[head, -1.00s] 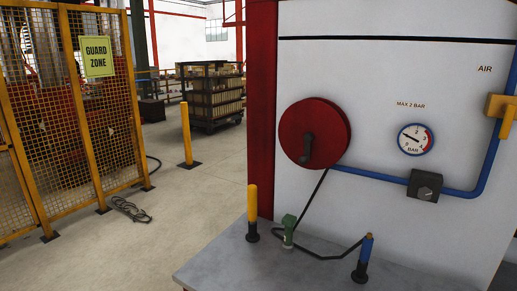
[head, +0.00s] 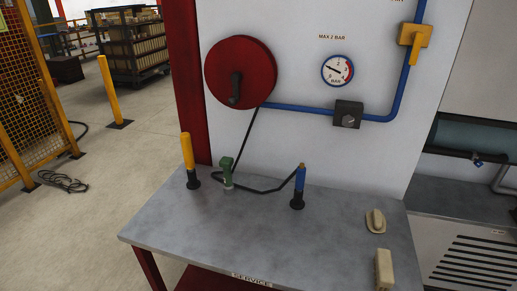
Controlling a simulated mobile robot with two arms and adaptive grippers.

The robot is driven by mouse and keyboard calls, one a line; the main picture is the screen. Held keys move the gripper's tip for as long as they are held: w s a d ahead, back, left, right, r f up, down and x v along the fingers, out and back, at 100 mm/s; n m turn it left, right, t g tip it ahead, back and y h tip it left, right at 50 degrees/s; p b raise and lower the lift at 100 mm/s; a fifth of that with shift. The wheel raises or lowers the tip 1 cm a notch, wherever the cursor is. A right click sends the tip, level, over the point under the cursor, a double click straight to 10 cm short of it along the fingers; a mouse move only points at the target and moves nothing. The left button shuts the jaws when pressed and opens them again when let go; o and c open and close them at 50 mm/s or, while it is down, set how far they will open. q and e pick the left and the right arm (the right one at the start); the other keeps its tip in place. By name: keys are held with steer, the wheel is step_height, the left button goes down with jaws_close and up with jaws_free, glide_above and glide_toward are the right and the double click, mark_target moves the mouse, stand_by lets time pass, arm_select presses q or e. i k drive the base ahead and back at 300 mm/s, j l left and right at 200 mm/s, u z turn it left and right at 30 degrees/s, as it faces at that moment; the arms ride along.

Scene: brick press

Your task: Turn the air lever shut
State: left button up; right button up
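The yellow air lever (head: 415,39) sits on the blue air pipe (head: 404,94) at the upper right of the white panel. Its handle hangs downward, roughly along the pipe, with its lower end near the pipe's right side. Part of the AIR label above it is cut off by the top edge. A round pressure gauge (head: 337,70) marked BAR and a black regulator with a knob (head: 347,114) are to its lower left. Neither of my grippers is in view.
A grey service bench (head: 270,225) fills the space below the panel. On it stand a yellow-handled tool (head: 187,155), a blue-handled tool (head: 299,184), a green fitting (head: 227,170) and two beige objects (head: 376,221). A red hose reel (head: 240,73) hangs left. Open floor lies left.

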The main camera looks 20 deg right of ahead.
mark_target(418, 37)
steer(key=z, duration=1.4)
steer(key=i+j, duration=0.1)
steer(key=j, duration=0.35)
steer(key=i+j, duration=0.1)
steer(key=j, duration=0.35)
steer(key=i+j+u, duration=0.1)
steer(key=j, duration=0.3)
